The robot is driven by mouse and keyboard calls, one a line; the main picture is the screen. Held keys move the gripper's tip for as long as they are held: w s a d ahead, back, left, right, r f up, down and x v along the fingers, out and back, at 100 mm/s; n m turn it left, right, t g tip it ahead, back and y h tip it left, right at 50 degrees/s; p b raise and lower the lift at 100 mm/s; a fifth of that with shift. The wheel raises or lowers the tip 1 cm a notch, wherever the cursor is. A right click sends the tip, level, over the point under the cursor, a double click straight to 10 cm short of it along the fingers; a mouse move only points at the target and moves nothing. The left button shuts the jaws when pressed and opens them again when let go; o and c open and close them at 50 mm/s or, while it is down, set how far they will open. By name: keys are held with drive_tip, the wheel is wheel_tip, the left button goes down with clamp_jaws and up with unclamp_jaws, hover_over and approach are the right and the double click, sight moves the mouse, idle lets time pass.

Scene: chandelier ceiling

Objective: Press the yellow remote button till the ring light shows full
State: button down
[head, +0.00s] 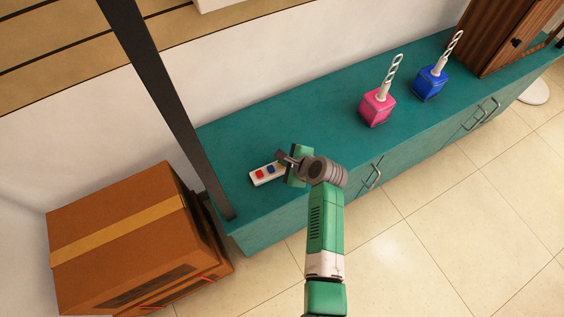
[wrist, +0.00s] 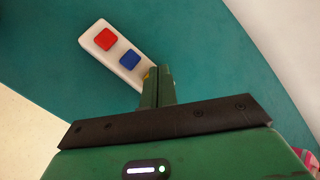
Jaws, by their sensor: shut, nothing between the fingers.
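A white remote (head: 257,181) lies on the teal cabinet top, near its left end. Its red button (head: 259,174) and blue button (head: 270,169) are in plain sight. In the wrist view the remote (wrist: 118,64) runs from upper left down to my fingers, with the red button (wrist: 105,39) farthest away and the blue button (wrist: 130,59) nearer. Only a sliver of the yellow button (wrist: 146,76) shows beside my fingertips. My gripper (wrist: 159,72) is shut and empty over that end of the remote. I cannot tell whether it touches the button. No ring light is recognisable.
The teal cabinet (head: 330,130) stands along the white wall. A pink block (head: 377,107) and a blue block (head: 430,83), each with a white twisted top, stand farther right. A wooden cabinet (head: 500,35) is beyond them. A brown box (head: 120,235) stands at left.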

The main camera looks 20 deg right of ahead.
drive_tip(key=shift+f, duration=0.45)
drive_tip(key=shift+r, duration=0.15)
idle(0.4)
drive_tip(key=shift+r+p, duration=0.8)
drive_tip(key=shift+p, duration=0.05)
wheel_tip(320, 180, up, 5)
drive_tip(key=p, duration=0.5)
drive_tip(key=shift+r, duration=0.1)
idle(4.0)
